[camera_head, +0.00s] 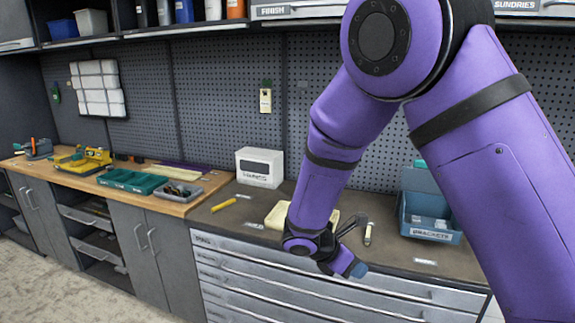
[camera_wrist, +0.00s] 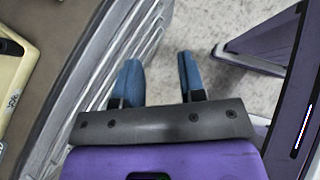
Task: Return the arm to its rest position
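My purple arm reaches from the upper right of the head view down to the front edge of the workbench. My gripper (camera_head: 353,268) is at its end, in front of the grey drawer cabinet (camera_head: 270,277) near the worktop's edge. In the wrist view, the two blue fingers of my gripper (camera_wrist: 158,75) are apart, with nothing between them. Below the fingers show the drawer fronts (camera_wrist: 125,35) and the pale floor (camera_wrist: 205,25). Part of a cream tray (camera_head: 282,215) is hidden behind my forearm in the head view.
A blue bracket bin (camera_head: 430,222) and a white box (camera_head: 259,167) stand on the dark worktop. A yellow marker (camera_head: 224,205) lies at its left. The cream tray shows at the wrist view's left edge (camera_wrist: 14,85). Open floor (camera_head: 60,285) lies at lower left.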

